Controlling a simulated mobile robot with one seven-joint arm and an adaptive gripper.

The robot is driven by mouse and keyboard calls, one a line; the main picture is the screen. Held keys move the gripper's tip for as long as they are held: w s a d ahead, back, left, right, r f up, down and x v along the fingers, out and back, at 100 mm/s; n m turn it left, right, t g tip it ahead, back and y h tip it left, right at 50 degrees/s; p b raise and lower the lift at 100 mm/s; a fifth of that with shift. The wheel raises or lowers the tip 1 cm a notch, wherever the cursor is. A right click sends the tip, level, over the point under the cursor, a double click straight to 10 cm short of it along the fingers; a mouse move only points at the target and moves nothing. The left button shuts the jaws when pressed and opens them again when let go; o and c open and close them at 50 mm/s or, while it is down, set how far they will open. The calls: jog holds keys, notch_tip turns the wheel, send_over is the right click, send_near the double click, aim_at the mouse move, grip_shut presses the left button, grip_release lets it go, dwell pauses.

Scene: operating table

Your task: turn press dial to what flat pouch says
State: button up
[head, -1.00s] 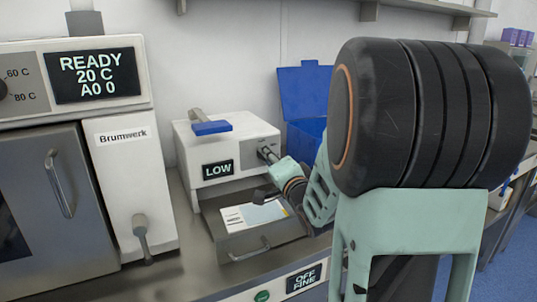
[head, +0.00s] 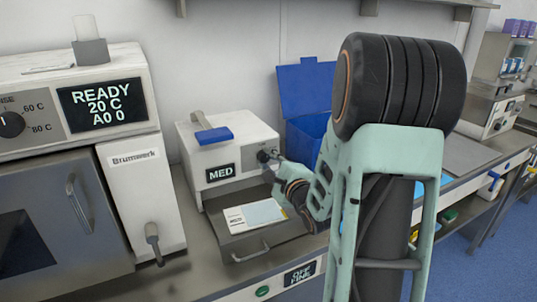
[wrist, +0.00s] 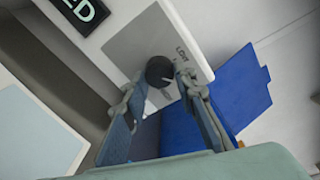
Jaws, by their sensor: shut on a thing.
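The press (head: 232,140) is a white box with a blue-gripped lever on top, and its display (head: 220,172) reads MED. Its black dial (head: 264,155) is on the right of the front face; it also shows in the wrist view (wrist: 160,70). My gripper (head: 272,166) is at the dial, with its fingers on either side of it and shut on it; the wrist view shows the two fingers (wrist: 164,88). The flat pouch (head: 262,212), white and pale blue with small print too small to read, lies on the press's grey tray (head: 225,243).
A blue open-lidded bin (head: 305,90) stands right behind my gripper. A Brumwerk machine (head: 135,190) with a READY 20 C A0 0 screen stands at the left. A lower panel (head: 300,275) with a small display is on the bench front.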

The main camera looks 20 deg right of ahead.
jog(key=shift+m+p, duration=0.4)
jog(key=shift+m, duration=0.1)
jog(key=o, duration=1.2)
jog(key=shift+c, duration=0.2)
jog(key=s, duration=0.7)
jog(key=shift+s+r, duration=0.2)
jog(key=shift+r, duration=0.2)
jog(key=shift+a, duration=0.15)
